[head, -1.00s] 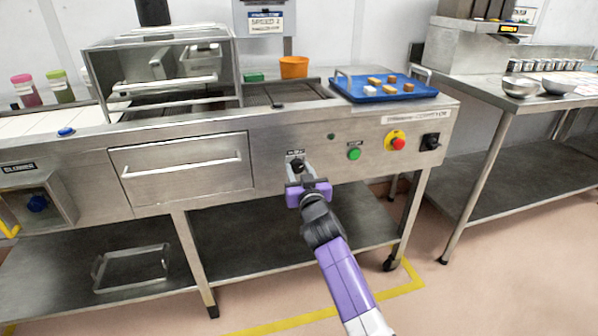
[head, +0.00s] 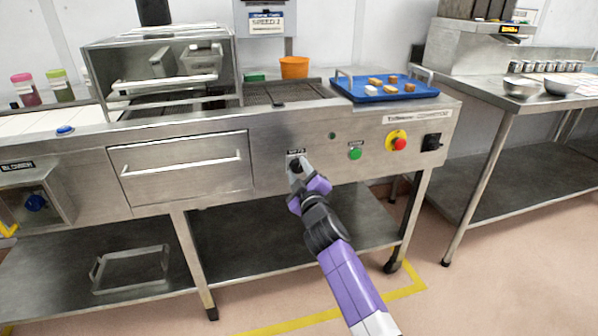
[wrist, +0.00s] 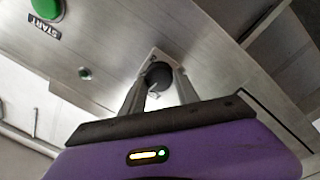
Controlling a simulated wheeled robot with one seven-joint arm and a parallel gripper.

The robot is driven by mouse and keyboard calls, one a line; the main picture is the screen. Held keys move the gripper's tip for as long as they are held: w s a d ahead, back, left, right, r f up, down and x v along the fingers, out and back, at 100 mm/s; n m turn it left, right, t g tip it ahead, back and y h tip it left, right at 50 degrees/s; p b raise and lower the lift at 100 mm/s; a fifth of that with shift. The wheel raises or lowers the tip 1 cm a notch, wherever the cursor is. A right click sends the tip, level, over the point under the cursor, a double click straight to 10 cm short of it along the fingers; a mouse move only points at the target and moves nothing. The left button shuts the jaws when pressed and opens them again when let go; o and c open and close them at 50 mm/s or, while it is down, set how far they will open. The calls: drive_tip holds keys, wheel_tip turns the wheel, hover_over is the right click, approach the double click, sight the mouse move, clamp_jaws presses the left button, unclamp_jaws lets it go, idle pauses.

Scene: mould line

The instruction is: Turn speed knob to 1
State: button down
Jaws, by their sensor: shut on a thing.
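The speed knob (wrist: 158,76) is a round dark knob on a light plate on the machine's steel front panel. My gripper (head: 297,168) is at the panel, and its two fingers are shut on the knob. In the wrist view the fingers (wrist: 160,90) stand on either side of the knob, and the gripper looks rolled relative to the panel. The knob's scale marks are mostly hidden or too small to read. A display (head: 265,22) above the machine shows a line that seems to read "SPEED 2", though the digit is blurred.
Right of the knob are a green start button (head: 355,154), a red stop button on yellow (head: 397,143) and a black switch (head: 431,142). A small green lamp (head: 332,135) sits above. A blue tray (head: 372,97) with small pieces rests on top.

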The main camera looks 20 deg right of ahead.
drive_tip(key=shift+n, duration=0.8)
drive_tip(key=c, duration=0.9)
unclamp_jaws()
drive_tip(key=shift+s, duration=0.1)
drive_tip(key=s+p, duration=0.3)
drive_tip(key=s, duration=0.4)
drive_tip(key=shift+s+a+f, duration=0.15)
drive_tip(key=shift+s+f, duration=0.1)
drive_tip(key=shift+s, duration=0.05)
